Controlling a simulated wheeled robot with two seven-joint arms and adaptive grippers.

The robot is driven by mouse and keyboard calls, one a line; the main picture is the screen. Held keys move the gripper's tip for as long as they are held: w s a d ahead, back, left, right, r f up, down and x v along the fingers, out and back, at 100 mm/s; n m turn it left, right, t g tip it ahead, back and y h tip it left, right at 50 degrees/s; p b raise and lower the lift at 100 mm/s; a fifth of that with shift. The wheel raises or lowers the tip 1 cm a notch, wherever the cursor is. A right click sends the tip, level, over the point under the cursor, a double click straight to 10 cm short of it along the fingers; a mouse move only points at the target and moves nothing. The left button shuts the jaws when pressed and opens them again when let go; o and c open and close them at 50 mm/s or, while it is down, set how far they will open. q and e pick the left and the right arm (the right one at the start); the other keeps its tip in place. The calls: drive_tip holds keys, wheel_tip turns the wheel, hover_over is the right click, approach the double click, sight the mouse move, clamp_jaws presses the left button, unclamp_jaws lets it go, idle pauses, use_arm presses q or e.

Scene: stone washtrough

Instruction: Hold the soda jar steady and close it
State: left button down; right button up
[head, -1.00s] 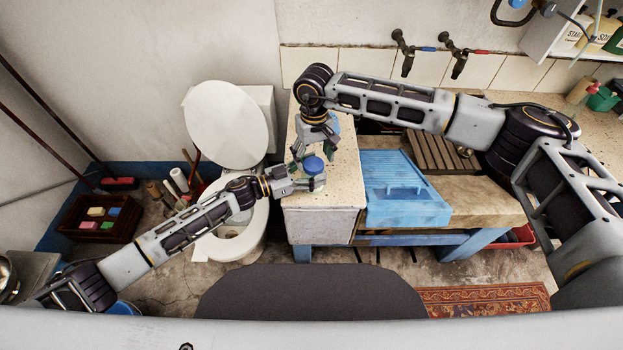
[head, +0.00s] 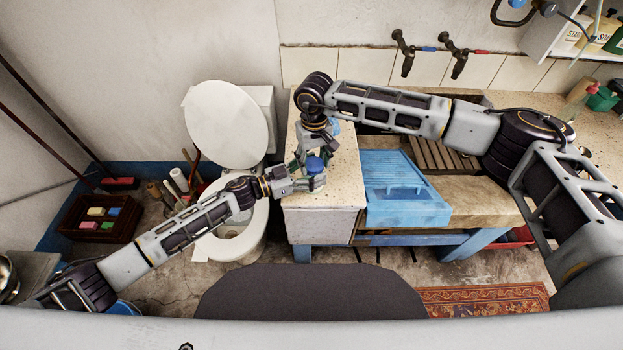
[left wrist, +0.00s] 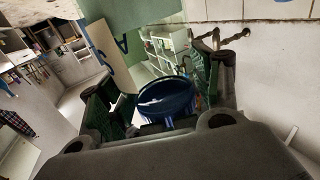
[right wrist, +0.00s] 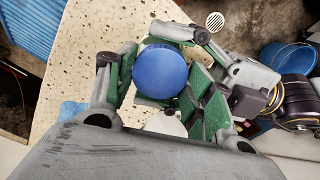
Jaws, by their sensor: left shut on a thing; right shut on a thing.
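The soda jar stands at the left end of the speckled stone counter, and its round blue lid (head: 315,164) is on top. The lid fills the middle of the right wrist view (right wrist: 160,71). My left gripper (head: 312,182) comes in from the left and is shut around the jar's body, below the lid. My right gripper (head: 314,157) reaches down from above and is shut on the lid, its green-padded fingers on either side. The jar's blue part also shows between the fingers in the left wrist view (left wrist: 165,102). Most of the jar's body is hidden by the fingers.
The speckled counter (head: 322,215) has a free front part. A blue washboard-like tray (head: 395,190) lies to the right. The toilet (head: 225,125) stands left of the counter, under my left arm. Two taps (head: 404,52) are on the back wall.

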drive_tip(key=shift+m, duration=1.5)
drive_tip(key=shift+a, duration=0.1)
drive_tip(key=o, duration=1.1)
drive_tip(key=shift+r, duration=2.25)
drive_tip(key=shift+r, duration=0.1)
drive_tip(key=shift+c, duration=0.2)
drive_tip(key=shift+r+n, duration=1.6)
drive_tip(key=shift+r, duration=0.05)
